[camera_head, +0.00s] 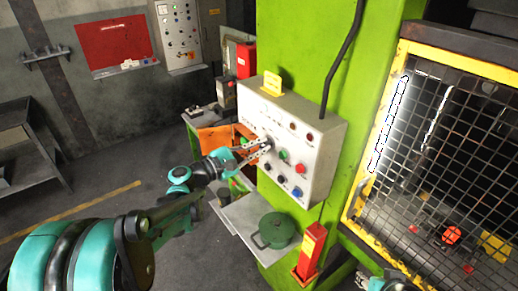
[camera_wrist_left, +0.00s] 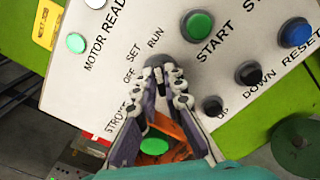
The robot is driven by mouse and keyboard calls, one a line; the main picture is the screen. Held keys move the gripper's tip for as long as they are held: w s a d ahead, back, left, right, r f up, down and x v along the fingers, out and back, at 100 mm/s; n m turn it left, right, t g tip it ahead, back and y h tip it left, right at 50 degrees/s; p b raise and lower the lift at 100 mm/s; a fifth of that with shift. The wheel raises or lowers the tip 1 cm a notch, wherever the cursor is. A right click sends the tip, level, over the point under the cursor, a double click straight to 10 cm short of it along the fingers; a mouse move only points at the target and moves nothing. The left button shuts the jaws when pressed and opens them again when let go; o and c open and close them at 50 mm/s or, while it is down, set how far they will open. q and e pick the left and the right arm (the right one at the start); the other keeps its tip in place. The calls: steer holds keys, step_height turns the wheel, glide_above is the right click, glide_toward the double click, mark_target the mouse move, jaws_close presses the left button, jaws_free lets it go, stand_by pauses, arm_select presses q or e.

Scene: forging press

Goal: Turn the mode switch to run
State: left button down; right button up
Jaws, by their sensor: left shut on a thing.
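The mode switch is a dark knob (camera_wrist_left: 155,61) on the light grey control panel (camera_head: 322,132), beside the labels OFF, SET and RUN. My left gripper (camera_head: 264,146) reaches the panel's left part from the left. In the left wrist view my left gripper (camera_wrist_left: 159,76) has its fingertips closed on the knob, one on each side. The fingertips hide much of the knob, so I cannot tell which label it points to. Part of my right gripper (camera_head: 388,281) shows at the bottom edge of the head view; its fingertips are not clear.
Green START button (camera_wrist_left: 198,25) and black UP button (camera_wrist_left: 212,105) sit close to the fingers. The panel is on a green press column (camera_head: 300,45). A shelf with a green pot (camera_head: 274,231) lies below. A yellow-framed mesh guard (camera_head: 440,150) stands right.

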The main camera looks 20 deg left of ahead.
arm_select(q)
steer(key=shift+m, duration=0.4)
steer(key=c, duration=1.6)
jaws_free()
steer(key=shift+d, duration=0.1)
steer(key=v, duration=1.2)
